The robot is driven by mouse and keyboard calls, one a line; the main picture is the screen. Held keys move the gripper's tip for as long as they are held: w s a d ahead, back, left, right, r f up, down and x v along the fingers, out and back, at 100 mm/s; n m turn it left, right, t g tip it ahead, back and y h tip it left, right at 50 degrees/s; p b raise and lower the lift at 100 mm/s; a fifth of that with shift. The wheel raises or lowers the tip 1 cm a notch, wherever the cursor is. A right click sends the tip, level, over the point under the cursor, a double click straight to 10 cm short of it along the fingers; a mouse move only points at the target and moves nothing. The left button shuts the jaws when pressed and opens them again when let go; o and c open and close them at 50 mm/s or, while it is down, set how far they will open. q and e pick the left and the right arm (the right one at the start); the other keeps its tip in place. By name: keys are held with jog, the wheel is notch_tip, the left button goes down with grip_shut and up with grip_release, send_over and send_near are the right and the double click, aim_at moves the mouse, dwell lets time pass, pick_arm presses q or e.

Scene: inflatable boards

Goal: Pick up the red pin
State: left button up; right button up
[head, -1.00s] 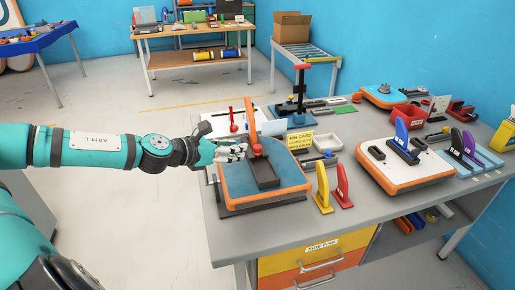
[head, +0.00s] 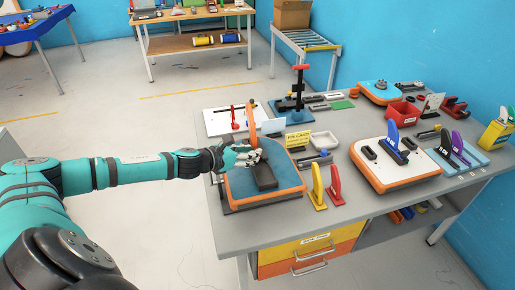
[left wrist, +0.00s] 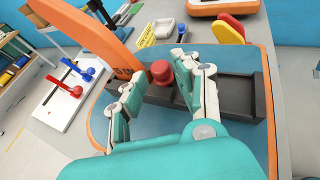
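A red round-headed pin (left wrist: 162,73) stands in the dark grey channel (left wrist: 238,95) on the blue board with an orange rim (head: 299,186). In the head view my left gripper (head: 254,155) is over this board beside the orange fin (head: 251,120), and its fingers mostly hide the pin. In the left wrist view my left gripper (left wrist: 156,95) is open, with one finger on each side of the pin head. The right finger is close to the head; a gap shows on the left. My right gripper is not in view.
A white card with another red pin (left wrist: 70,90) and a blue pin lies behind the board. A yellow fin (head: 317,187) and a red fin (head: 335,185) stand to its right. A yellow sign (head: 298,140) stands behind. The grey table's front left strip is clear.

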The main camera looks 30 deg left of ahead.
pick_arm(q)
jog(key=shift+x, duration=1.15)
jog(key=shift+s, duration=0.1)
jog(key=c, duration=0.5)
